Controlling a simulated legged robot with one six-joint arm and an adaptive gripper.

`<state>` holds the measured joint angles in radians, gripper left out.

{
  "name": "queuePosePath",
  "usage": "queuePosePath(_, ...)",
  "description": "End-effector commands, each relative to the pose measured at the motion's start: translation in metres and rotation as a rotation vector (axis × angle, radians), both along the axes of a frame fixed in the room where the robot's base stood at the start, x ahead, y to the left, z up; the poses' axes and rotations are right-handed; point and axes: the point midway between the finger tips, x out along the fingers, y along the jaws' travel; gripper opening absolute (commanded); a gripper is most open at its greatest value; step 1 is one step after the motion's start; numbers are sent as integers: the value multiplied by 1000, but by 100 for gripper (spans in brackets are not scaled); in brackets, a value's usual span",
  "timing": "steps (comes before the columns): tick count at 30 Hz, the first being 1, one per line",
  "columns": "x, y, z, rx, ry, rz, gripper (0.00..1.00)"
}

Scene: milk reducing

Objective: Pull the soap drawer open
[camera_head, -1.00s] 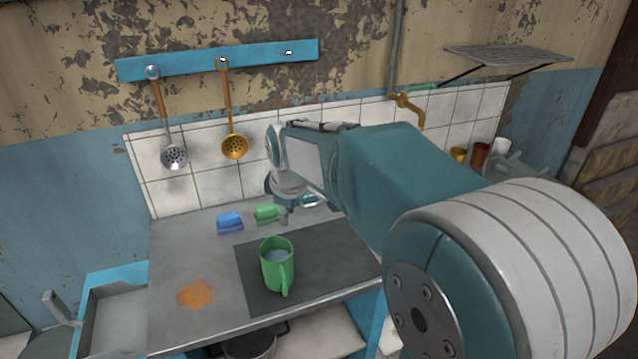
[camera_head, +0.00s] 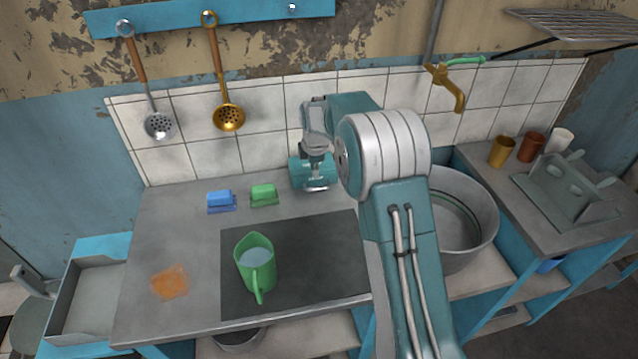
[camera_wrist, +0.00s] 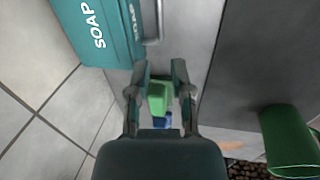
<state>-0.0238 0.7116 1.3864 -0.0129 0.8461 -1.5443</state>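The teal soap box (camera_wrist: 95,25), lettered SOAP, stands by the tiled wall at the top left of the wrist view. Its metal handle (camera_wrist: 158,22) is on the side away from the wall. In the head view the box (camera_head: 299,173) shows at the back of the counter, partly covered by my wrist. My gripper (camera_wrist: 161,78) is open and empty, its fingertips just short of the box in the wrist view. The handle is not between the fingers. Whether the fingers touch the box I cannot tell.
A green sponge (camera_head: 264,194) and a blue sponge (camera_head: 221,200) lie left of the box. A green jug (camera_head: 256,262) stands on the dark mat (camera_head: 310,285). A round metal basin (camera_head: 478,215) is at the right. Bare counter (camera_head: 185,245) shows at the left.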

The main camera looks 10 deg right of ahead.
Motion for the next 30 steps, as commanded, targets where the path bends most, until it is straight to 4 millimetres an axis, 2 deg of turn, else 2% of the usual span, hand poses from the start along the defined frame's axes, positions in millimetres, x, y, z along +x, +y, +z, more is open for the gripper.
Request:
queuePosePath(1,1,-3,-12,2,5,-2,28)
queuePosePath(6,8,-9,-43,8,5,-4,28)
queuePosePath(12,14,-9,-73,8,2,-5,28)
queuePosePath(18,17,-5,-85,5,1,-3,28)
queuePosePath(25,17,-7,-85,6,0,-4,28)
queuePosePath(26,17,-7,-85,6,0,-4,19)
queuePosePath(27,17,-8,-85,7,0,-5,2)
queuePosePath(30,17,-9,-85,8,0,-5,0)
